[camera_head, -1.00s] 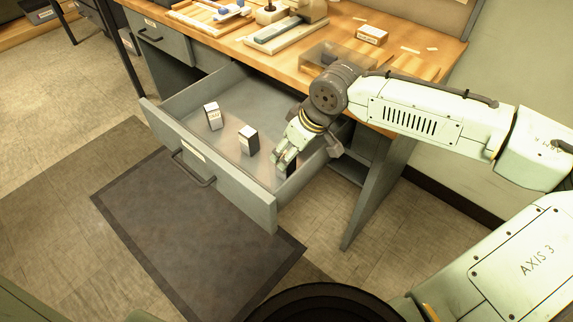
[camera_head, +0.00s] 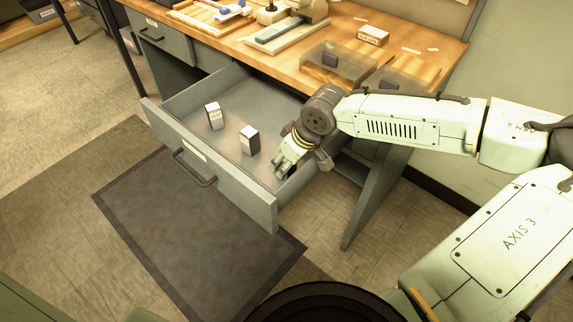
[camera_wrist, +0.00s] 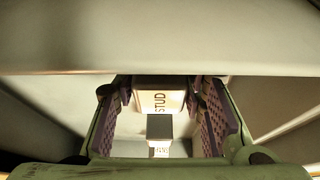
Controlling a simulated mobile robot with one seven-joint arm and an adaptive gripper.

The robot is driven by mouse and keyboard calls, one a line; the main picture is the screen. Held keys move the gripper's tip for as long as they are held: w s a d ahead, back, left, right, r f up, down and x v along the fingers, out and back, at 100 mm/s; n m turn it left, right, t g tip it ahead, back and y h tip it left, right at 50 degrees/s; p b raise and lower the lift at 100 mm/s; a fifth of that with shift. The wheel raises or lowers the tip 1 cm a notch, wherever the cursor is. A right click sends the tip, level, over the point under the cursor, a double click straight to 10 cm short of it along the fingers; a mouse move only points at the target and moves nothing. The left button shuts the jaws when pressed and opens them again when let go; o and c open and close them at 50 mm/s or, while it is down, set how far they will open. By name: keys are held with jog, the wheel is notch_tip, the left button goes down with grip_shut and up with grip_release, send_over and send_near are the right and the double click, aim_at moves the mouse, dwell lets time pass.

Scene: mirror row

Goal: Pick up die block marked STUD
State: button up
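The die block marked STUD (camera_wrist: 160,98) shows in the wrist view between the two finger pads of my gripper, with its white label facing me. My gripper (camera_head: 284,168) is down inside the open drawer (camera_head: 226,186) at its right front end. In the wrist view, my gripper (camera_wrist: 160,110) is open, with a pad on each side of the block and what looks like a narrow gap. In the head view my gripper mostly hides this block.
Two other white-labelled dark blocks stand in the drawer, one at the left (camera_head: 213,117) and one in the middle (camera_head: 249,141). The drawer's walls are close around my gripper. The wooden bench top (camera_head: 345,40) with trays and boxes is above and behind.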

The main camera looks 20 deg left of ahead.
jog(key=c, duration=0.8)
grip_shut()
jog(key=shift+r, duration=0.15)
